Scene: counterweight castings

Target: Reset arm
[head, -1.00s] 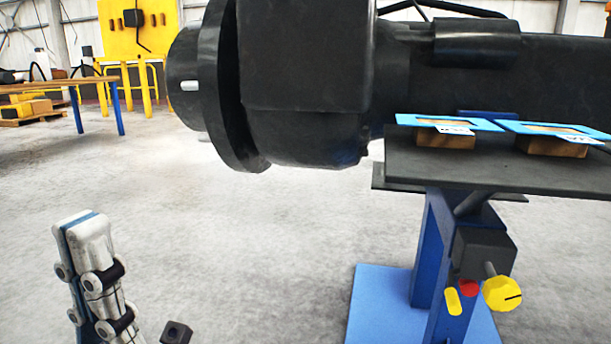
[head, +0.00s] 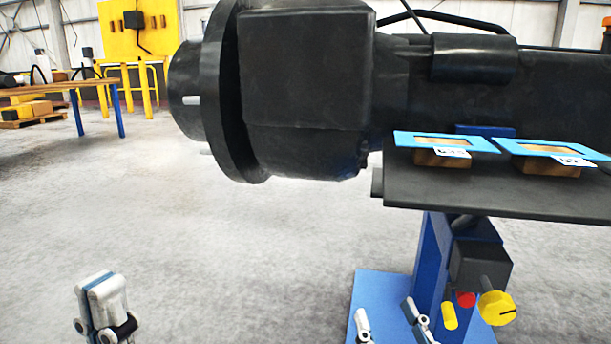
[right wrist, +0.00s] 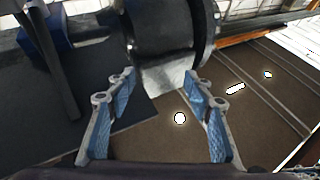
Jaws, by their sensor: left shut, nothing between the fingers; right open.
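My left gripper (head: 103,297) shows at the lower left of the head view, its fingers shut together with nothing between them. It is over the bare floor, apart from the stand. My right gripper (head: 388,320) pokes in at the bottom edge of the head view, in front of the blue stand (head: 432,260); only its fingertips show. In the right wrist view its two blue-padded fingers (right wrist: 160,103) are spread apart and empty. A dark rounded body (right wrist: 165,35) lies beyond the fingertips there; I cannot tell whether they touch it.
A large black flanged casting (head: 305,85) spans the upper head view. A dark shelf (head: 480,190) on the stand holds two wooden blocks under blue frames (head: 440,140). A yellow knob (head: 496,307) sticks out below. Grey floor at left is clear; a workbench (head: 60,88) stands far behind.

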